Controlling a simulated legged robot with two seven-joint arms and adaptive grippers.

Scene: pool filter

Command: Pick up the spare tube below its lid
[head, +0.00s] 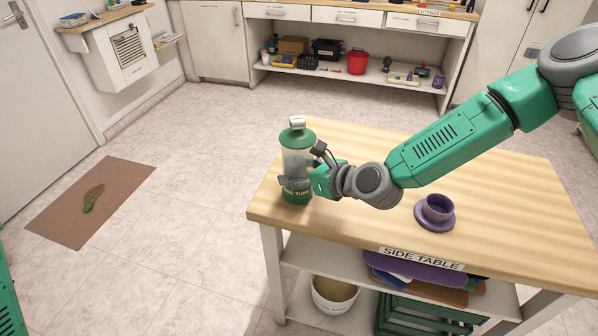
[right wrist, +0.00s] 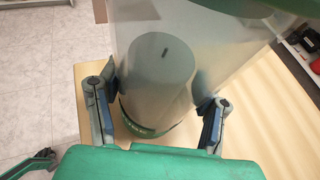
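The spare tube (head: 298,162) stands upright on the left end of the side table (head: 520,215). It has a clear body, a green lid (head: 297,138) with a pale knob, and a green lettered base band. My right gripper (head: 295,183) is at its lower body, below the lid. In the right wrist view the tube (right wrist: 155,85) stands between the two fingers of my right gripper (right wrist: 160,105), one on each side. Whether both pads touch it is hard to tell. My left gripper is not in view.
The table's left edge is close to the tube. A shelf below holds a white bucket (head: 333,295) and a green crate (head: 420,318). The table's right part is clear.

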